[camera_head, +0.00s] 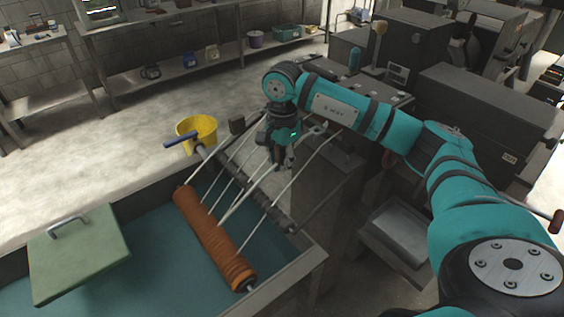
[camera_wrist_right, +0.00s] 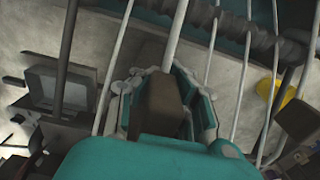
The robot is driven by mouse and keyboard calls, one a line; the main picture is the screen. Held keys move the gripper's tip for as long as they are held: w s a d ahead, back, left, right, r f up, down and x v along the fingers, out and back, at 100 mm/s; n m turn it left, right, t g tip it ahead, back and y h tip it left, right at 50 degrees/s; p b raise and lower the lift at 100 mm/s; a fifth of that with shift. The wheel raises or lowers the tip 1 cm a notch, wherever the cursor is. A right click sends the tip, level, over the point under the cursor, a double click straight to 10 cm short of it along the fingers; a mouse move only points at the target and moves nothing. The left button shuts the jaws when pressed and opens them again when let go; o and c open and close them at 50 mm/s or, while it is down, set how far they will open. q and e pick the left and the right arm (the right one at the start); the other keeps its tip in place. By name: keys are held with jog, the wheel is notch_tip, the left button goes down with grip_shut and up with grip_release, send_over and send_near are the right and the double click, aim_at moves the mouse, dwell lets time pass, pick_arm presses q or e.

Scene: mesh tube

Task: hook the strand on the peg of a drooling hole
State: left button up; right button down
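Several pale strands (camera_head: 267,187) run from the dark machine front (camera_head: 318,172) down to an orange-brown ribbed roller (camera_head: 213,240) over a teal bath. My right gripper (camera_head: 283,162) points down above the strands, near the machine's top edge. Its fingers stand apart in the right wrist view (camera_wrist_right: 165,85). There a pale strand (camera_wrist_right: 178,35) reaches a brown block (camera_wrist_right: 160,105) seen between the fingers; I cannot tell whether the gripper touches either. The holes and pegs are too small or hidden to make out. My left gripper is out of view.
A grey bar (camera_head: 270,208) crosses under the strands. A yellow bucket (camera_head: 197,130) stands behind a blue-handled bar (camera_head: 181,139). A green lid (camera_head: 77,256) lies on the bath at left.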

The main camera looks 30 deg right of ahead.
dwell(0.4)
jog(key=shift+f, duration=0.15)
jog(key=shift+f+b, duration=1.35)
jog(key=shift+f, duration=0.05)
dwell(1.1)
jog(key=c, duration=2)
grip_release()
jog(key=o, duration=0.6)
notch_tip(320, 180, up, 12)
jog(key=shift+f, duration=0.2)
jog(key=shift+r, duration=0.3)
